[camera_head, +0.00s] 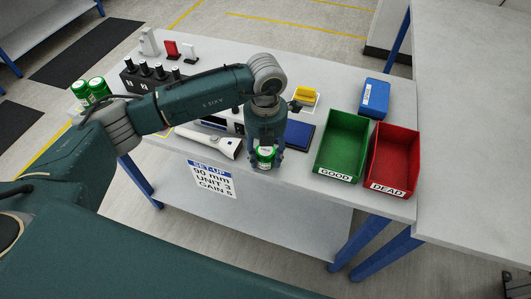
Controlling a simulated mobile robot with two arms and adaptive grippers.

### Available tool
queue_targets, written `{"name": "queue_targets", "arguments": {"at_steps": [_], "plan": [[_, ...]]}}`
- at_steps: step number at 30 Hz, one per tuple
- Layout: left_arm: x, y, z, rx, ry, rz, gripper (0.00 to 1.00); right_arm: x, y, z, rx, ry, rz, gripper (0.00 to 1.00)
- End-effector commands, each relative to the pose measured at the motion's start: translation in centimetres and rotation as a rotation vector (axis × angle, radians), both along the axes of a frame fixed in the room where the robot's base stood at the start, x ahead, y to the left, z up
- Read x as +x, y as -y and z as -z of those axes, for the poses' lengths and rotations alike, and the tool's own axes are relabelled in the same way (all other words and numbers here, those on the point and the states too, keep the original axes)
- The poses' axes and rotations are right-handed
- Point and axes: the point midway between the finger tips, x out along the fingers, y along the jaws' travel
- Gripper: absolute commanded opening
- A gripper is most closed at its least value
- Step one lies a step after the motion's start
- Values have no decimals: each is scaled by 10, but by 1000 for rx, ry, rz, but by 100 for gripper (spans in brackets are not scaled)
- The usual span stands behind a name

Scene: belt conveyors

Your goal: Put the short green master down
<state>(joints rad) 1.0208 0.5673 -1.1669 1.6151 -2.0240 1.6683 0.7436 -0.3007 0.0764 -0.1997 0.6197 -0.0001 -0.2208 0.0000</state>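My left gripper (266,158) points down near the front edge of the table (330,80). Its fingers are closed on both sides of a short green cylinder with a pale top, the green master (265,153). The master is upright, at or just above the tabletop; I cannot tell whether its base touches. Two more green cylinders (80,93) (98,87) stand at the table's left end, behind my arm. My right gripper is not in view.
A green GOOD bin (343,140) and a red DEAD bin (393,158) stand to the right. A blue pad (299,136) lies beside the gripper, a white handheld device (210,141) to its left. A blue box (374,97) and yellow item (305,95) are behind.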

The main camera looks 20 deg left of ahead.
Motion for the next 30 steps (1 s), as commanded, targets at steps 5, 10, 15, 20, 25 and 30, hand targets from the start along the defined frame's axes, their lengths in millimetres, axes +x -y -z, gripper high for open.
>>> {"name": "queue_targets", "arguments": {"at_steps": [5,10,15,20,25,30], "plan": [[0,0,-1,0,0,0,61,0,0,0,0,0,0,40],[0,0,-2,0,0,0,61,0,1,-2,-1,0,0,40],[2,0,-15,-1,5,0,61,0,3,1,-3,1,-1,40],[2,1,-47,-2,7,1,61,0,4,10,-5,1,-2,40],[2,0,-84,0,6,0,61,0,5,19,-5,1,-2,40],[1,0,-111,-1,3,0,61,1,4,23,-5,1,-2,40]]}}
